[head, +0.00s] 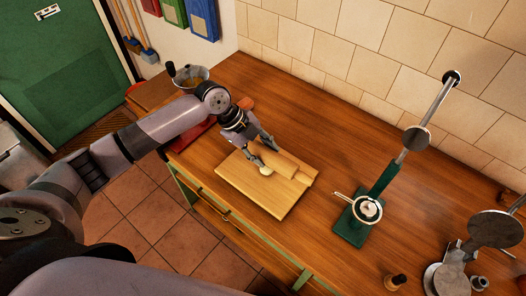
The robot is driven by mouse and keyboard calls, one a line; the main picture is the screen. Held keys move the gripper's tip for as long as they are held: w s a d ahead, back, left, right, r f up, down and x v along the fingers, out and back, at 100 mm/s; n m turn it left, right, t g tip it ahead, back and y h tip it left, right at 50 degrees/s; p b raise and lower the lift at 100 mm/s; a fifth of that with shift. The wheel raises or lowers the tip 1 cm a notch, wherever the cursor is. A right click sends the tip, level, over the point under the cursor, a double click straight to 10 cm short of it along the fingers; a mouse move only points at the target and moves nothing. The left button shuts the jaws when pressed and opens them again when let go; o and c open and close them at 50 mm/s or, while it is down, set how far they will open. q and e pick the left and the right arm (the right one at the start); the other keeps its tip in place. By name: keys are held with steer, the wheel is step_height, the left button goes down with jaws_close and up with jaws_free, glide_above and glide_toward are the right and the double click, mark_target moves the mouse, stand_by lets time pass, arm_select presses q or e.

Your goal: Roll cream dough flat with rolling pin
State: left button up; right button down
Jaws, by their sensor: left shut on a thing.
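A wooden rolling pin (283,163) lies across the upper part of a light wooden board (277,203) on the counter. The small pale cream dough (266,171) sits on the board just below the rolling pin, partly hidden by the fingers. My left gripper (262,153) reaches in from the upper left and is shut on the rolling pin at the left part of its body. I cannot tell whether the rolling pin touches the dough. My right gripper is not in view.
A green stand (351,230) with a long metal lever and a small strainer (368,209) stands right of the board. A grey metal device (444,276) stands at the lower right, near a small dark-knobbed object (396,282). A pot (190,77) stands at the counter's far left.

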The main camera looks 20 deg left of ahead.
arm_select(q)
steer(key=shift+r+p, duration=1.45)
steer(key=shift+r, duration=0.7)
steer(key=shift+w+f, duration=0.1)
steer(key=shift+w+d+f+b, duration=0.1)
steer(key=shift+f+b, duration=1)
steer(key=shift+f, duration=0.4)
steer(key=shift+w+d+f+b, duration=0.1)
steer(key=shift+f+b, duration=0.95)
steer(key=shift+f, duration=0.45)
steer(key=shift+f+b, duration=0.35)
steer(key=shift+f, duration=0.15)
steer(key=shift+w, duration=0.25)
steer(key=shift+s, duration=0.1)
